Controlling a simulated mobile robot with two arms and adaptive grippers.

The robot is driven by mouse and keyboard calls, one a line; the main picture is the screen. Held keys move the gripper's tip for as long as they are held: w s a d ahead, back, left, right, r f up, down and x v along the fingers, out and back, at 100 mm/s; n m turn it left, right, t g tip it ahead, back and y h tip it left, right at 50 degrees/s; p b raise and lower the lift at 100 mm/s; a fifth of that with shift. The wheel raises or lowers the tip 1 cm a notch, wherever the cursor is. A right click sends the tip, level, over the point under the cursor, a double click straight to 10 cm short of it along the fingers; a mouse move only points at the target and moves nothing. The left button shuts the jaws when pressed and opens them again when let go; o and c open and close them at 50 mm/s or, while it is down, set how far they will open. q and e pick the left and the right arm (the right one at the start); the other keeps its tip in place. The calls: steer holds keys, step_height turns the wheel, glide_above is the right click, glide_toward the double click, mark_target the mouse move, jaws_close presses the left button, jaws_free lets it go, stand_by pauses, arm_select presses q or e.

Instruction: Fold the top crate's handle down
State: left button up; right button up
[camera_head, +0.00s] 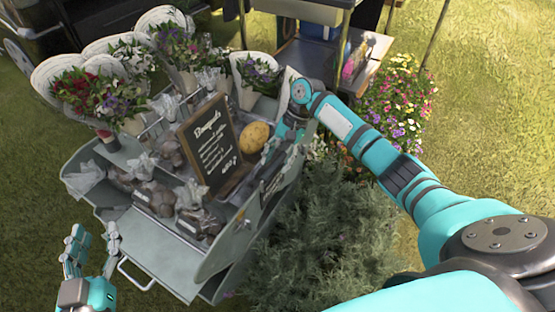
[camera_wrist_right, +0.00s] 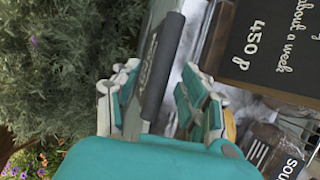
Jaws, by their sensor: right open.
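The top crate (camera_head: 240,235) is a grey metal bin holding flowers, bags and a chalkboard. In the right wrist view, its dark cylindrical handle (camera_wrist_right: 163,65) lies lengthwise between the parted fingers of my right gripper (camera_wrist_right: 160,103). The fingers look apart from it on both sides. In the head view my right gripper (camera_head: 284,146) is at the crate's right side, partly hiding that edge; the handle is hard to make out there. My left gripper (camera_head: 92,243) is open and empty at the lower left, apart from the crate.
A chalkboard (camera_head: 212,145) stands inside the crate, close to my right gripper, beside a yellow round item (camera_head: 254,137). Bouquets (camera_head: 110,85) fill the back. A pale handle (camera_head: 137,277) sits low at the front. A bush (camera_head: 335,235) crowds the right side.

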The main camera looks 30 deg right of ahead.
jaws_close()
